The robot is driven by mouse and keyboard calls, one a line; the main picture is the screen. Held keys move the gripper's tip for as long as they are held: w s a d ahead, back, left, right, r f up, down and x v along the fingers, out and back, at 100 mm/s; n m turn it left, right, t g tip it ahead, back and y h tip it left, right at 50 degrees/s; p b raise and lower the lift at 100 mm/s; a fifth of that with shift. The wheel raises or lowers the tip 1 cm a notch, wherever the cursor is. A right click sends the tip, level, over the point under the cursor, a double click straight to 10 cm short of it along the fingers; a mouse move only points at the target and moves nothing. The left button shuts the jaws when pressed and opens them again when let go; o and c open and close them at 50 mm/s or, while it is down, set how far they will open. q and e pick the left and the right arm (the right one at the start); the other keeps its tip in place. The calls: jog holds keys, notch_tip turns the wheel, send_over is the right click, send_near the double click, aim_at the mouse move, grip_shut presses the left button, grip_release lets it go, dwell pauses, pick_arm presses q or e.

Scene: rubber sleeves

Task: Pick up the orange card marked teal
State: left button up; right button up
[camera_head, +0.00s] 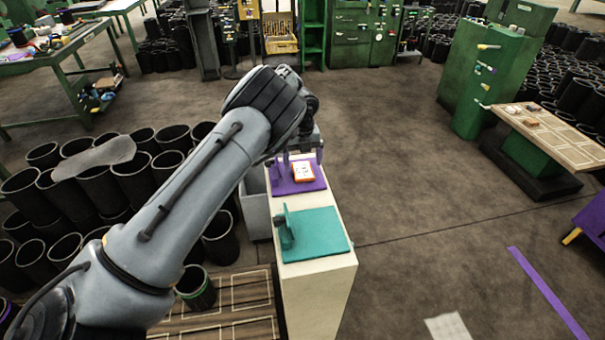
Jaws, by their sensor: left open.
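A small orange card (303,172) with a pale centre lies flat on the purple plate (312,186) at the far part of a narrow cream stand. Its marking is too small to read. A teal plate (318,240) with an upright bracket at its left sits nearer on the same stand, with no card on it. My left gripper (296,158) hangs over the back of the purple plate, just behind the card. It is open, and its fingers are partly hidden by my wrist. My right gripper is out of view.
The cream stand (316,295) is narrow. Several black rubber sleeves (135,180) stand to its left, beside a grey bin (256,212). Open floor lies to its right. A green cabinet (488,75) and a low bench (550,132) stand farther right.

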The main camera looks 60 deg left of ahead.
aim_at(303, 172)
pick_arm(q)
jog(key=shift+f, duration=1.4)
jog(key=c, duration=1.1)
jog(key=shift+c, duration=0.2)
jog(key=shift+r, duration=0.15)
